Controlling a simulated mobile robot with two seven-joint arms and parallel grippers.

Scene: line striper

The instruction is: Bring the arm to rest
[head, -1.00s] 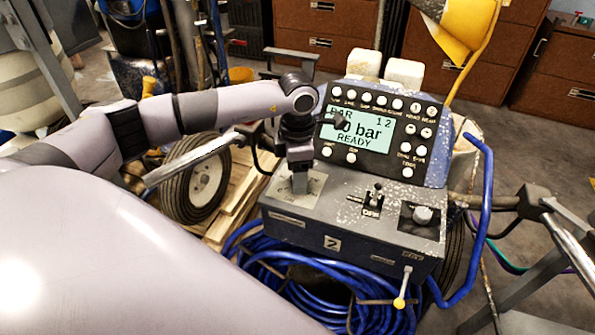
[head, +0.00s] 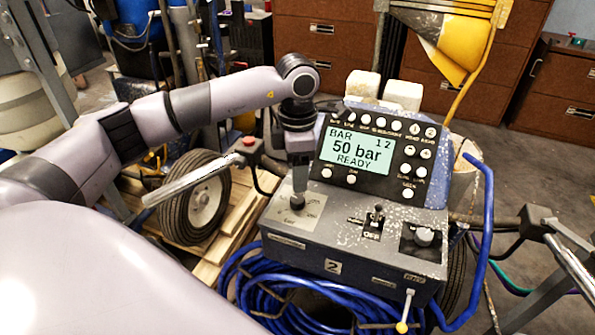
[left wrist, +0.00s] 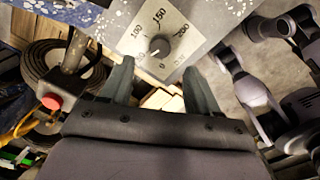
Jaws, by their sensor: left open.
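My left gripper (head: 299,186) hangs pointing down above the dial knob (head: 297,203) on the machine's grey control panel. In the left wrist view its two fingers (left wrist: 159,68) are apart with nothing between them. The knob (left wrist: 160,47) shows beyond the fingertips, on a pale plate marked with a scale including 100, 150 and 200. The fingers look clear of the knob. The display (head: 353,150) reads "BAR", "50 bar" and "READY". My right gripper is in neither view.
The handlebar (head: 190,182) with a red button (head: 249,141) lies left of my gripper. A blue tube frame (head: 484,220) stands at the right. A toggle switch (head: 376,216) and another knob (head: 424,236) sit on the panel. Blue hose (head: 262,297) is coiled below.

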